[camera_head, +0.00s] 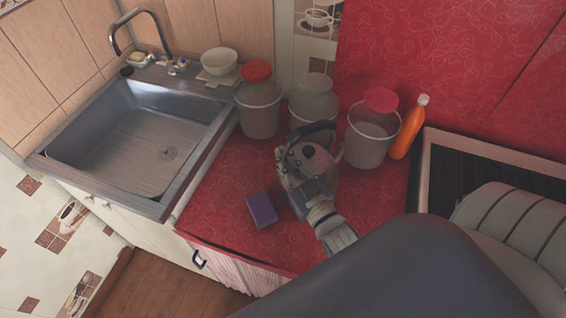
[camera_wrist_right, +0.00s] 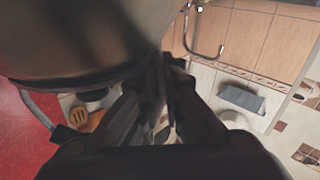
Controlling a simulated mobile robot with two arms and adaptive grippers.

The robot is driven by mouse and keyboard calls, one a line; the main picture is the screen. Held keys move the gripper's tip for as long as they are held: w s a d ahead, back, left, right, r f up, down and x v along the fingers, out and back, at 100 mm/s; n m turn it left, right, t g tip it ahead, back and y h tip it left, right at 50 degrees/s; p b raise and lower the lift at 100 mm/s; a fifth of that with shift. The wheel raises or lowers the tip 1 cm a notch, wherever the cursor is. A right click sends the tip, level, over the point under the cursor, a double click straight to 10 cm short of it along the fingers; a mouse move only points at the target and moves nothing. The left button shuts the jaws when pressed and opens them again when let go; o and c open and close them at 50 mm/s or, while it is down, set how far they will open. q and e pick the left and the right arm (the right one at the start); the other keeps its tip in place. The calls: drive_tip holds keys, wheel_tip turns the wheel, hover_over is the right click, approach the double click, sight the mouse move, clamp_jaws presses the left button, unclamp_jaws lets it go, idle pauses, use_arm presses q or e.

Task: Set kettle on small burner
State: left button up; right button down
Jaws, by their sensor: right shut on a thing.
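The kettle (camera_head: 322,160), a pale rounded body with a dark arched handle, shows in the head view above the red counter, partly hidden behind my right gripper. My right gripper (camera_head: 298,168) is shut on it, though the exact grip point is hard to make out. In the right wrist view, a large rounded surface, seemingly the kettle (camera_wrist_right: 75,40), fills the upper left beside the dark fingers (camera_wrist_right: 165,105). The stove (camera_head: 482,190) is at the right, largely covered by my arm. I cannot make out its small burner. My left gripper is not in view.
Three lidded jars (camera_head: 259,112) (camera_head: 313,107) (camera_head: 367,140) stand along the back, with an orange bottle (camera_head: 408,130) beside the stove. A purple sponge (camera_head: 262,210) lies near the counter's front edge. The sink (camera_head: 135,145) and a white bowl (camera_head: 219,61) are left.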

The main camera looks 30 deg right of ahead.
drive_tip(key=shift+w+r, duration=0.25)
drive_tip(key=shift+w, duration=0.35)
drive_tip(key=shift+s+f+p, duration=0.1)
drive_tip(key=shift+f+p, duration=0.25)
drive_tip(key=shift+f, duration=1.45)
drive_tip(key=shift+f, duration=0.15)
drive_tip(key=c, duration=1.8)
unclamp_jaws()
drive_tip(key=shift+s+f, duration=0.1)
drive_tip(key=shift+f, duration=0.05)
drive_tip(key=shift+o, duration=0.2)
